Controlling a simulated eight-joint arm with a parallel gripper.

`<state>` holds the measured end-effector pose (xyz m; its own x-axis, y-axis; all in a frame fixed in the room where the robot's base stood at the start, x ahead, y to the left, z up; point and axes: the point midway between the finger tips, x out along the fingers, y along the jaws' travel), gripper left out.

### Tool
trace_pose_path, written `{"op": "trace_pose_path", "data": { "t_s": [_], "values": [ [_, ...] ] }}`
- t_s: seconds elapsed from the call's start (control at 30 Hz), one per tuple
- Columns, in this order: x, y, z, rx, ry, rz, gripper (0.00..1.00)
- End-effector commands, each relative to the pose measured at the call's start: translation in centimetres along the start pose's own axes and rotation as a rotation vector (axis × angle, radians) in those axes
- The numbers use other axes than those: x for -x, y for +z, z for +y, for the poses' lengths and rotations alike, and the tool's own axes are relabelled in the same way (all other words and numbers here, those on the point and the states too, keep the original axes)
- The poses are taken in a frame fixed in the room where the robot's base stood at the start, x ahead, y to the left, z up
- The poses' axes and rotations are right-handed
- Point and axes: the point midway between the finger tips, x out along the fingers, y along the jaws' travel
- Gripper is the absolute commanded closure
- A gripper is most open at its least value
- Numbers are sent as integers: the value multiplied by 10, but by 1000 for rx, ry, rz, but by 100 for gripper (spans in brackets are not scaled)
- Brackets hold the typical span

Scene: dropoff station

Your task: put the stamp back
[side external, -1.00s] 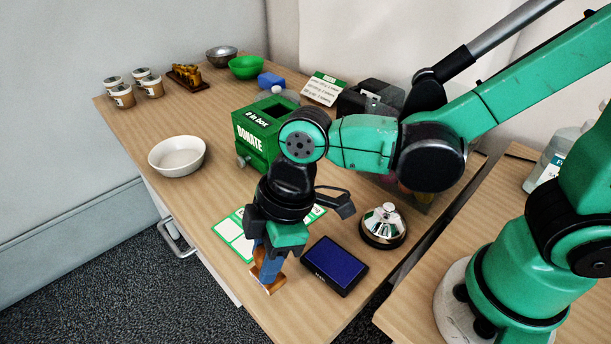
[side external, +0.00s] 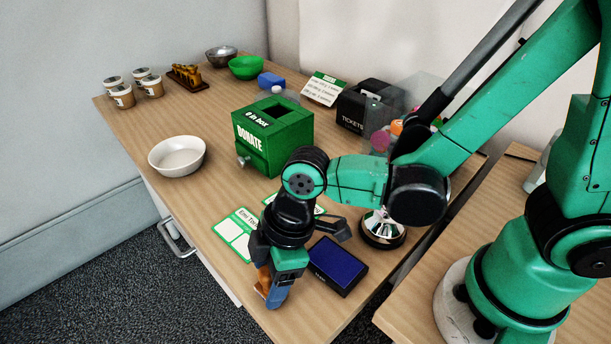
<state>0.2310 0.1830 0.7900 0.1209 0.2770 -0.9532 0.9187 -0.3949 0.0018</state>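The stamp (side external: 263,283), a small orange-brown wooden piece, is at the near edge of the table, partly hidden by my gripper. My gripper (side external: 271,292) points down at the stamp, with a blue finger on the right side of it. I cannot tell whether the fingers are closed on it. The ink pad (side external: 337,266), a blue pad in a black case, lies flat just right of my gripper.
A green-and-white card (side external: 236,235) lies behind my gripper, with another card partly hidden. A chrome bell (side external: 382,229) is partly behind my arm. The green donation box (side external: 275,135) and white bowl (side external: 177,156) stand farther back.

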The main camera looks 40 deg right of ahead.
Motion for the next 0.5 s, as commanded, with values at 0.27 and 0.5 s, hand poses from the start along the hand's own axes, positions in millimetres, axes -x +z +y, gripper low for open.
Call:
{"op": "trace_pose_path", "data": {
  "t_s": [0.27,0.5],
  "values": [
    [1,0,0,0,0,0,36],
    [16,-1,0,-2,0,0,36]
  ]
}}
